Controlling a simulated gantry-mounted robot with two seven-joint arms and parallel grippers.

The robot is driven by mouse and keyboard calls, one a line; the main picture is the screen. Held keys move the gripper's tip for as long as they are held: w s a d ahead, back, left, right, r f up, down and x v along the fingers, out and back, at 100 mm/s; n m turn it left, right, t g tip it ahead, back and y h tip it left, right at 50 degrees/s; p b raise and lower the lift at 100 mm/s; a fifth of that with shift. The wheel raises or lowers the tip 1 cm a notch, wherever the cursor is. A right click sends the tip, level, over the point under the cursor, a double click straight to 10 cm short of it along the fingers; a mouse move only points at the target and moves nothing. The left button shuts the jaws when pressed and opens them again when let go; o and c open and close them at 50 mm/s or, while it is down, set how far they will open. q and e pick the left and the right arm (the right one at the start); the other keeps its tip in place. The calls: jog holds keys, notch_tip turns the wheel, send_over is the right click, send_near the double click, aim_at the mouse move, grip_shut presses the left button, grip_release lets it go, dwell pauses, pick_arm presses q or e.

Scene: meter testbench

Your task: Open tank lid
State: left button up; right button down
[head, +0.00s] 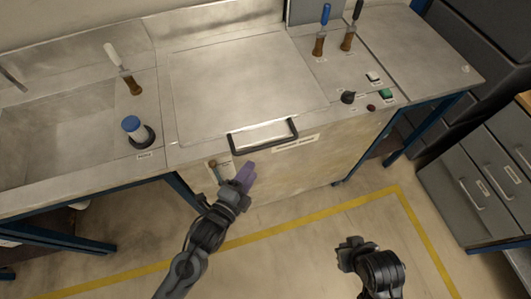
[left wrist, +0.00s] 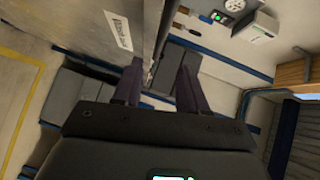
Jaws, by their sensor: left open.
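The tank lid (head: 245,80) is a flat, square metal plate, lying shut and flush in the bench top. Its black bar handle (head: 264,136) is at the lid's front edge. My left gripper (head: 230,174) is open in front of the bench, just below and left of the handle, and apart from it in the head view. In the left wrist view its two dark purple fingers (left wrist: 160,75) stand apart, with the edge of a labelled metal panel (left wrist: 105,30) showing near and between them. My right gripper (head: 350,252) is low over the floor, away from the bench; its fingertips are unclear.
A blue-topped knob (head: 132,125) stands left of the lid. Tools with blue (head: 324,25) and black (head: 356,20) handles stand behind right. A green switch (head: 385,94) is at the front right. Grey drawers (head: 475,190) stand right. The floor in front is clear.

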pick_arm(q)
jog(key=b+x, duration=0.1)
jog(key=x, duration=0.9)
jog(key=shift+w+d, duration=0.15)
jog(key=shift+w, duration=0.15)
grip_shut()
